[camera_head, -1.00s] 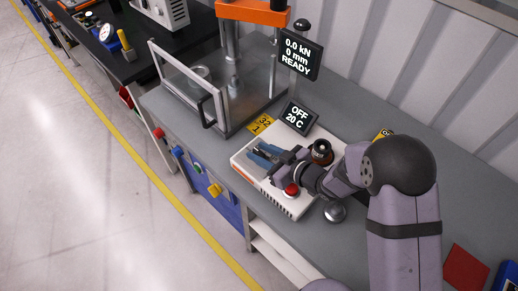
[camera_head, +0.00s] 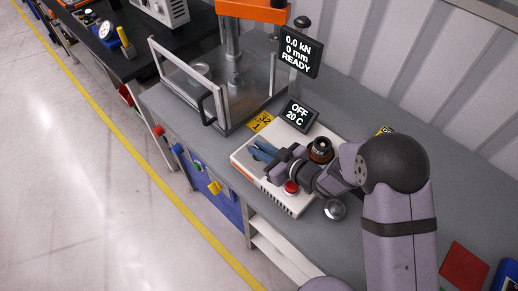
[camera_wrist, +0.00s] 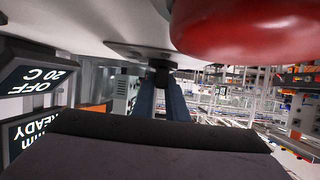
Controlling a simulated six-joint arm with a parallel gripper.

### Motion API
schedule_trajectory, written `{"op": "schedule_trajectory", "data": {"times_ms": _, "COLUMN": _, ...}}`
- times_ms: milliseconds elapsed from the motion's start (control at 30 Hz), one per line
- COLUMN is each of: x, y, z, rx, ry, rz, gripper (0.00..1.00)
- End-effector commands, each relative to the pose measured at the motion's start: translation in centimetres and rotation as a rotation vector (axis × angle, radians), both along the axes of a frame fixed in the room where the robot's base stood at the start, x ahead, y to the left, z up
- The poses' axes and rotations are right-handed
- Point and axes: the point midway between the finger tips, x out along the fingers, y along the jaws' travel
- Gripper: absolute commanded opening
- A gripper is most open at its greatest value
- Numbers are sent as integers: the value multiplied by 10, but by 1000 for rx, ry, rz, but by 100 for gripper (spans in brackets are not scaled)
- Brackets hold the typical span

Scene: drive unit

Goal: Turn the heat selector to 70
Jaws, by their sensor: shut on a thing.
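The white drive unit (camera_head: 240,160) sits on the grey bench. The heat selector (camera_wrist: 162,66) is a small dark knob on its panel in the wrist view. My gripper (camera_head: 258,151) reaches down over the unit. Its blue fingers, also in the wrist view (camera_wrist: 160,98), are shut on the knob. The fingers and wrist hide the knob and its scale in the head view, so its setting cannot be read. The small display (camera_head: 299,115) behind the unit reads OFF, 20 C.
A red button (camera_head: 291,187) is close beside my wrist and looms large in the wrist view (camera_wrist: 245,25). A press with a clear guard (camera_head: 190,78) stands at the left, its display (camera_head: 297,54) reading READY. A yellow tag (camera_head: 261,121) lies near the unit.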

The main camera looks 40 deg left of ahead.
Motion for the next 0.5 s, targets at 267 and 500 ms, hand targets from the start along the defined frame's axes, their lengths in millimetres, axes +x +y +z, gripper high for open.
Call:
{"op": "schedule_trajectory", "data": {"times_ms": 267, "x": -2, "y": 0, "z": -3, "rx": 0, "ry": 0, "rz": -132, "gripper": 0}}
{"op": "schedule_trajectory", "data": {"times_ms": 500, "x": -3, "y": 1, "z": -5, "rx": 1, "ry": 0, "rz": -303, "gripper": 0}}
